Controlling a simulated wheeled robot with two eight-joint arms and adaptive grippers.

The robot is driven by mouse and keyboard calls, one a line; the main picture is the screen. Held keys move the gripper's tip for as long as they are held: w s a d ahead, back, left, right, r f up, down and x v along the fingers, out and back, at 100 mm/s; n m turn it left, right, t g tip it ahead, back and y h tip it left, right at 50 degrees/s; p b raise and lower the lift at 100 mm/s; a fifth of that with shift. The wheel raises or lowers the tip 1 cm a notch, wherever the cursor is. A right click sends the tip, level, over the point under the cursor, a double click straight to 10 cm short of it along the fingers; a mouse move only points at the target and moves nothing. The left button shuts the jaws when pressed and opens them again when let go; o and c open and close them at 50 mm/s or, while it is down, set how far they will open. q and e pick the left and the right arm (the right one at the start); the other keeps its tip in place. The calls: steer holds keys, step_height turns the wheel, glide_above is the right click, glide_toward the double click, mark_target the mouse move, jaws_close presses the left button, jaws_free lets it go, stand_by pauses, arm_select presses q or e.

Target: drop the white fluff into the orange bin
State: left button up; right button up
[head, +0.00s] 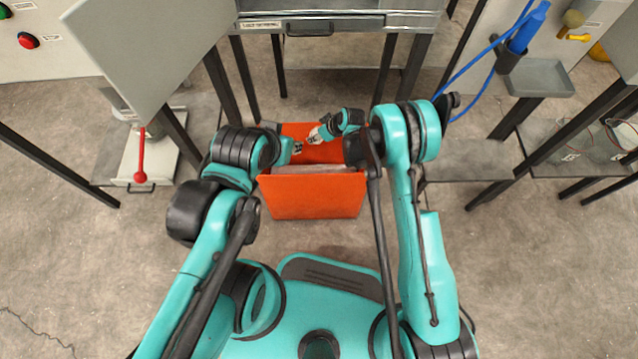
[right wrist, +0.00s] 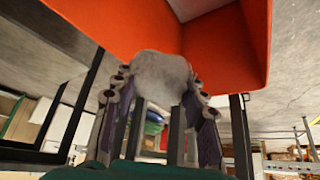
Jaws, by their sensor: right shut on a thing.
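The orange bin (head: 312,195) stands on the floor in front of the metal table in the head view. Its orange walls (right wrist: 225,45) fill the top of the right wrist view. The white fluff (right wrist: 160,75) is a pale lump between the fingers of my right gripper (right wrist: 157,92), which is shut on it. In the head view my right gripper (head: 316,137) is over the bin opening, and the fluff is too small to make out there. My left gripper (head: 297,147) is also over the bin, close to the right one; its fingers are too small to read.
A metal table (head: 310,22) with a drawer stands behind the bin. A grey panel (head: 150,40) rises at the left, near a red lever (head: 140,160). A grey tray (head: 538,78) is at the right. The floor around the bin is clear.

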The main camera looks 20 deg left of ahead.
steer(key=shift+f, duration=0.7)
steer(key=o, duration=1)
steer(key=shift+r, duration=0.15)
steer(key=v, duration=1.1)
steer(key=shift+d+r, duration=0.2)
steer(key=shift+r, duration=0.15)
steer(key=shift+s, duration=0.1)
